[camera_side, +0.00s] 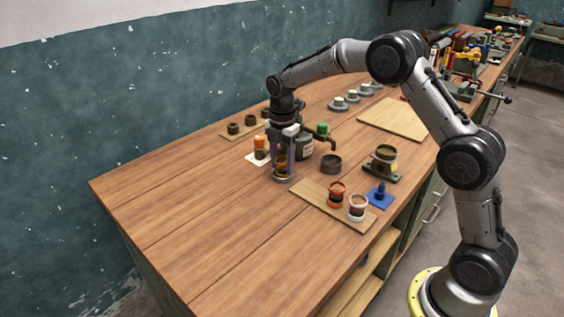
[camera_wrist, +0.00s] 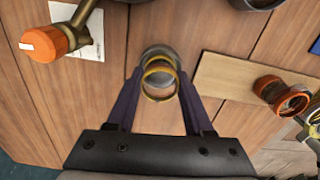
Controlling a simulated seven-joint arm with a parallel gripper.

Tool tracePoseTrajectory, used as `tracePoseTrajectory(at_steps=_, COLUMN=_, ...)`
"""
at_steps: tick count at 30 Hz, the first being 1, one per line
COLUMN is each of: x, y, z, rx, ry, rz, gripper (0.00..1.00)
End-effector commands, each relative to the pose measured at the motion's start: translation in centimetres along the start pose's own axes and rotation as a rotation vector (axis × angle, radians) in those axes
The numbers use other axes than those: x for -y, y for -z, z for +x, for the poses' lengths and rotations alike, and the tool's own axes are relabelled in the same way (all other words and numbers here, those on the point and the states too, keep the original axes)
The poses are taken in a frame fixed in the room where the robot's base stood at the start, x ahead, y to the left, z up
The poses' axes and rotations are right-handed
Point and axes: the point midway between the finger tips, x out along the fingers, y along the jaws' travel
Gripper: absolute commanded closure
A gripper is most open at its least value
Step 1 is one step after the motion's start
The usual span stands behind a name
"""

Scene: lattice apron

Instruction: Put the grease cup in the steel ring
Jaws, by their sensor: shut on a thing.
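My gripper (camera_side: 282,172) points down over the near-left middle of the bench, with its purple fingers on either side of a small brass-rimmed cup (camera_side: 281,161), which I take to be the grease cup. In the wrist view my gripper (camera_wrist: 160,80) is shut on this cup (camera_wrist: 158,98), whose brass rim faces the camera. A grey ring (camera_wrist: 157,51), apparently the steel ring, shows just beyond the cup and is partly covered by it. In the side view the ring is low at the fingertips. I cannot tell whether the cup is inside the ring or just above it.
A board (camera_side: 320,203) with an orange-rimmed jar (camera_side: 337,195) and a white-rimmed jar (camera_side: 357,208) lies to the right. A dark cup (camera_side: 331,164) stands nearby. The front left bench is clear.

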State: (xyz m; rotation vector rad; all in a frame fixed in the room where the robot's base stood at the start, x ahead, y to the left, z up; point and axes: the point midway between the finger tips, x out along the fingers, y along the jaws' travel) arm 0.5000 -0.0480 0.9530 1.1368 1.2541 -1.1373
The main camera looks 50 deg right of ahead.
Motion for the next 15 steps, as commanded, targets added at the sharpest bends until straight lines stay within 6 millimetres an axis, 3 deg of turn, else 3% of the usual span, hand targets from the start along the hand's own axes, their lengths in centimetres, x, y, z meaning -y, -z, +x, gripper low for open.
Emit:
tracePoseTrajectory(at_steps=4, x=-0.02, y=0.00, z=0.30, rx=0.000, ry=-0.001, rz=0.000, gripper=1.00)
tracePoseTrajectory(at_steps=5, x=-0.01, y=0.00, z=0.32, rx=0.000, ry=-0.001, rz=0.000, gripper=0.45)
tracePoseTrajectory(at_steps=9, x=-0.01, y=0.00, z=0.30, rx=0.000, ry=0.000, rz=0.000, gripper=0.19)
tracePoseTrajectory(at_steps=15, x=0.00, y=0.00, z=0.29, rx=0.000, ry=0.000, rz=0.000, gripper=0.18)
